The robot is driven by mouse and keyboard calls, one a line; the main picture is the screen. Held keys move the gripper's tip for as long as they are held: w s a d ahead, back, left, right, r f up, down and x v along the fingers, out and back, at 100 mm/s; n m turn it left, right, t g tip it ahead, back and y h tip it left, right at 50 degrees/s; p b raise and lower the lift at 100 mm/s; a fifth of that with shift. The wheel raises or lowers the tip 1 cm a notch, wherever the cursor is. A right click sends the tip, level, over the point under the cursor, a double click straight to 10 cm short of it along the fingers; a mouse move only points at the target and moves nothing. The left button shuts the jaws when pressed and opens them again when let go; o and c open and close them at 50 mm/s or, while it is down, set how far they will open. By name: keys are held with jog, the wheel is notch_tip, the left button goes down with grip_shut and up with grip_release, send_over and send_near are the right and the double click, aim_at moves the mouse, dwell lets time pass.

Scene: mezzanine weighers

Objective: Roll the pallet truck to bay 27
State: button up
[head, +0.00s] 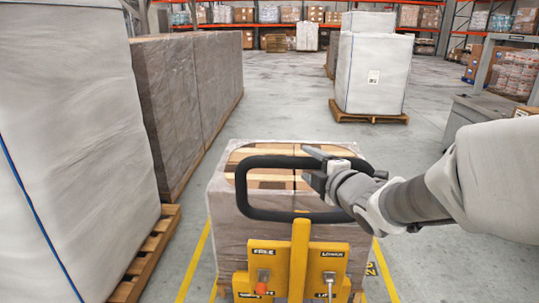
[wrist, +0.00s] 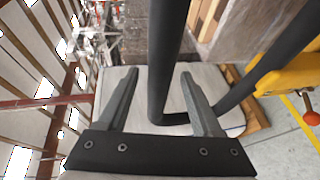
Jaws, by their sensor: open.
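The pallet truck shows its yellow control head (head: 300,262) and black loop handle (head: 241,190) low in the middle of the head view. A wrapped load (head: 228,215) stands just beyond the handle. My gripper (head: 311,165) is at the upper right part of the loop. In the wrist view its two fingers (wrist: 158,76) are spread, with a black handle bar (wrist: 165,50) passing between them. Whether either finger touches the bar I cannot tell. The yellow head also shows in the wrist view (wrist: 287,76). No readable bay 27 sign shows.
Tall wrapped pallets (head: 75,120) and brown wrapped stacks (head: 185,95) line the left. A white wrapped pallet (head: 372,75) stands ahead to the right. A grey bench (head: 475,118) is at right. Yellow floor lines (head: 196,262) flank the truck. Open concrete floor (head: 285,85) lies beyond, before racks.

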jog(key=shift+x, duration=2.5)
jog(key=shift+c, duration=0.2)
grip_shut()
